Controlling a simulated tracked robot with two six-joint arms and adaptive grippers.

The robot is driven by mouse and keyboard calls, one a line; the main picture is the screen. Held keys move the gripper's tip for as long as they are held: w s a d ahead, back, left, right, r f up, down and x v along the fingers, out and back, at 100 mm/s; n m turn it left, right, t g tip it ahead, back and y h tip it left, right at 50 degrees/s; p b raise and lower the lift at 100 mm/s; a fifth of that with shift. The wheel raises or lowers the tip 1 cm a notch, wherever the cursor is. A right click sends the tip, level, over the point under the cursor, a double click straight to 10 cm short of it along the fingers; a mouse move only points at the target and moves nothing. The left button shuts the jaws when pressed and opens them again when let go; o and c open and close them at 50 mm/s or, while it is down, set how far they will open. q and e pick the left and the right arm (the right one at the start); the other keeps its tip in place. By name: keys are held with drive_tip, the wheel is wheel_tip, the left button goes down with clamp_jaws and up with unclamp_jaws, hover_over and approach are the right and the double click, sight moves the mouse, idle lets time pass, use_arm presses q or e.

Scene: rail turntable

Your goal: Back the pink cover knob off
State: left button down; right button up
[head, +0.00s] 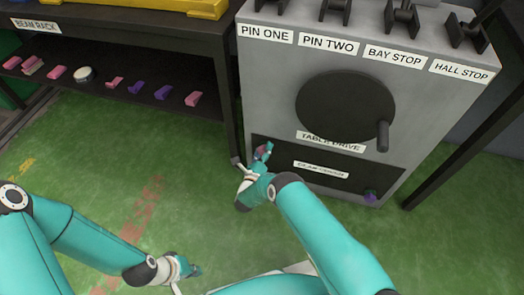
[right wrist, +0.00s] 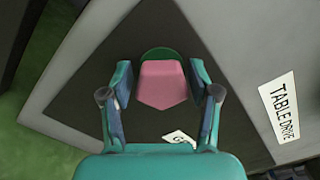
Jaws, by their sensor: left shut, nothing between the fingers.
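The pink cover knob (right wrist: 162,84) sits on a round green base on the dark cover panel (right wrist: 90,95) in the right wrist view. In the head view it is mostly hidden by my right gripper (head: 264,153) at the panel's left end. My right gripper's fingers (right wrist: 161,84) are open, one on each side of the knob, with a visible gap at both sides. I cannot tell how deep the knob lies between them. My left gripper (head: 194,271) is shut and empty, low over the green floor.
A purple knob (head: 370,196) is at the panel's right end. Above the panel are the round table drive wheel (head: 345,105) with its handle (head: 382,136) and several levers. A dark rack (head: 150,105) with pink and purple pieces stands at left. Open green floor lies in front.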

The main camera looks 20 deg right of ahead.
drive_tip(key=c, duration=0.5)
drive_tip(key=shift+a, duration=0.2)
drive_tip(key=shift+c, duration=0.8)
drive_tip(key=shift+f+n, duration=0.1)
drive_tip(key=shift+n, duration=0.2)
